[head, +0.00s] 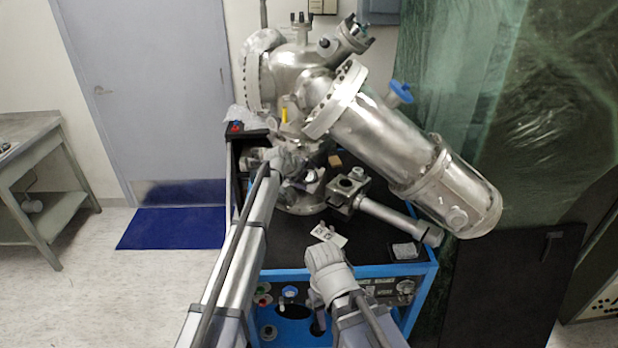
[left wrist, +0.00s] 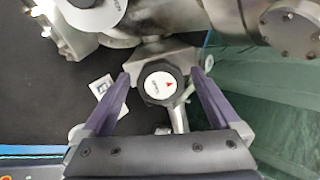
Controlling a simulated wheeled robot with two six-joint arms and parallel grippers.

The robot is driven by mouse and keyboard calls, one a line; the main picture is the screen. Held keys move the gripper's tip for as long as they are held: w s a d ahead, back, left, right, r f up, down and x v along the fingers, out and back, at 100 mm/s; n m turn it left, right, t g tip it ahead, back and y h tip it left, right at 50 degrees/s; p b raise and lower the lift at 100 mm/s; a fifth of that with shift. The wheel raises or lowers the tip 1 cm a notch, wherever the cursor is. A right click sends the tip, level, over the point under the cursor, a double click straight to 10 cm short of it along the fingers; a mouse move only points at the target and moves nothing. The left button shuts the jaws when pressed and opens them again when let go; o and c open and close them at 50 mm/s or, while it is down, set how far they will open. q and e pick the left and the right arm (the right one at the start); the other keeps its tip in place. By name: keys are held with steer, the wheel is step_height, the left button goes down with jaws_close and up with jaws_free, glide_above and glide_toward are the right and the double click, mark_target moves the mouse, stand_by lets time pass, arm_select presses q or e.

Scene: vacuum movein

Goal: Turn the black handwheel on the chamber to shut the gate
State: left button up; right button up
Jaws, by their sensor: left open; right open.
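The black handwheel (left wrist: 160,84) has a white cap with a red arrow and shows in the middle of the left wrist view. My left gripper (left wrist: 160,76) is open, with one purple finger on each side of it. Gaps show between fingers and wheel; depth is hard to judge. In the head view my left gripper (head: 306,180) is low beside the silver chamber (head: 300,65), and I cannot make out the handwheel clearly there. My right gripper (head: 322,298) is at the front of the cart, open, its fingers mostly hidden by its own wrist.
The chamber stands on a blue-framed cart with a black top (head: 375,240). A large silver cylinder (head: 390,140) slopes down to the right, with a blue knob (head: 400,91). A small white card (head: 328,235) lies on the top. Green sheeting (head: 520,110) hangs at right.

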arm_select(q)
steer(key=shift+r, duration=0.15)
steer(key=p+v, duration=0.5)
steer(key=v, duration=0.2)
steer(key=shift+s+a, duration=0.15)
steer(key=shift+s, duration=0.05)
steer(key=shift+r, duration=0.1)
steer(key=s+a+f+n+g+y, duration=0.2)
steer(key=s+a+n, duration=0.3)
steer(key=s+n, duration=0.6)
steer(key=s+a+f+n+g+y, duration=0.2)
steer(key=s+a+n, duration=0.4)
steer(key=s, duration=0.9)
steer(key=s+a+f+n+g+y, duration=0.2)
steer(key=s+a+n, duration=0.2)
steer(key=s+n, duration=0.8)
steer(key=s+d+f+m+g, duration=0.1)
steer(key=s+d+m, duration=0.4)
steer(key=d, duration=0.6)
steer(key=s, duration=0.2)
steer(key=shift+s+y, duration=0.3)
steer(key=shift+y, duration=0.1)
steer(key=shift+a+f, duration=0.1)
